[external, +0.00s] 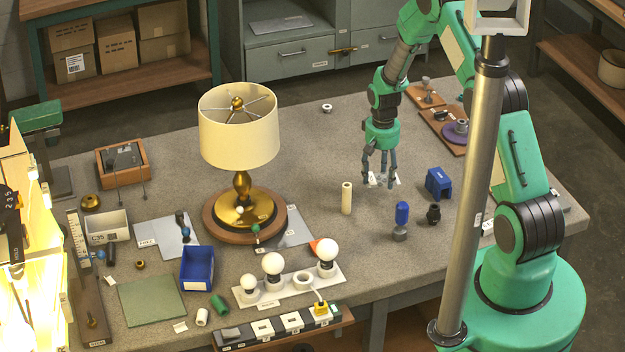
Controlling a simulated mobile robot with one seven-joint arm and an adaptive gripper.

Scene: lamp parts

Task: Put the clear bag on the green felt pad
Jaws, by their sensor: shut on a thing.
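The green felt pad (152,301) lies flat and bare at the front left of the grey table. The clear bag (376,181) is a small pale, see-through shape at the fingertips of my gripper (379,178), right of the table's middle. My gripper points down and is shut on the bag. The fingers hide part of the bag, and I cannot tell whether it still touches the table.
The brass lamp (240,150) stands between my gripper and the pad. A cream tube (347,198), a blue bin (197,268) and a white strip with bulbs (290,287) are also in between. The back middle of the table is mostly clear.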

